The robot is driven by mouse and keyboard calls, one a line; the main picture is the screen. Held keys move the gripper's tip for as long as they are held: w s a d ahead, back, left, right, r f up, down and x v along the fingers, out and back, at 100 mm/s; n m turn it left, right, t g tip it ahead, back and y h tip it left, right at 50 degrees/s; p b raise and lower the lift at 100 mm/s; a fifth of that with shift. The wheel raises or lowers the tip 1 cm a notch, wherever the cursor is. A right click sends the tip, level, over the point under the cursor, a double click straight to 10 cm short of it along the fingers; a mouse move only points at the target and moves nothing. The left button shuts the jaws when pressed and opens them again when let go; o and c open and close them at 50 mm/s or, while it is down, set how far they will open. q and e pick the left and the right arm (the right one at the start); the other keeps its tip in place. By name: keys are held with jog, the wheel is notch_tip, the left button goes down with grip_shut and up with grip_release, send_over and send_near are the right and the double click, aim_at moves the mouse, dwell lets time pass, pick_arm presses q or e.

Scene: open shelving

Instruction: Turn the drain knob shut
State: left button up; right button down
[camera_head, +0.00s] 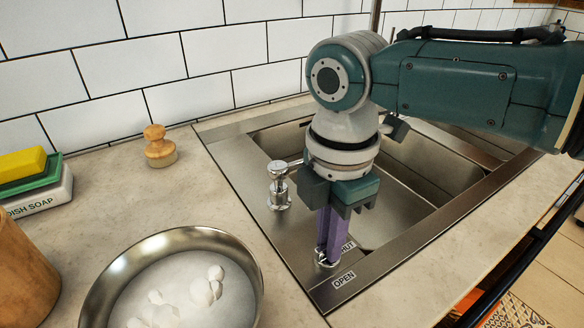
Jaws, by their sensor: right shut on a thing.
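The drain knob (326,260) is a small metal knob on the steel rim of the sink, near its front left corner. A label reading OPEN (344,279) lies just in front of it, and a partly covered label, of which "HUT" shows (347,246), lies behind it to the right. My right gripper (328,254) points down with its purple fingers shut on the drain knob. The fingers hide much of the knob, so I cannot tell which label it points to. My left gripper is not in view.
A steel faucet (279,188) stands on the rim left of my right gripper. The sink (420,165) lies behind and right. A metal bowl (98,290) with white lumps, a wooden stopper-like piece (159,148) and a dish soap holder (40,195) with sponges stand on the left counter.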

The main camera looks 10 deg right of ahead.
jog(key=shift+n, duration=0.5)
jog(key=c, duration=0.9)
grip_release()
jog(key=shift+r, duration=0.1)
pick_arm(q)
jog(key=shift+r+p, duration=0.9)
jog(key=shift+p, duration=0.05)
pick_arm(e)
notch_tip(320, 180, up, 10)
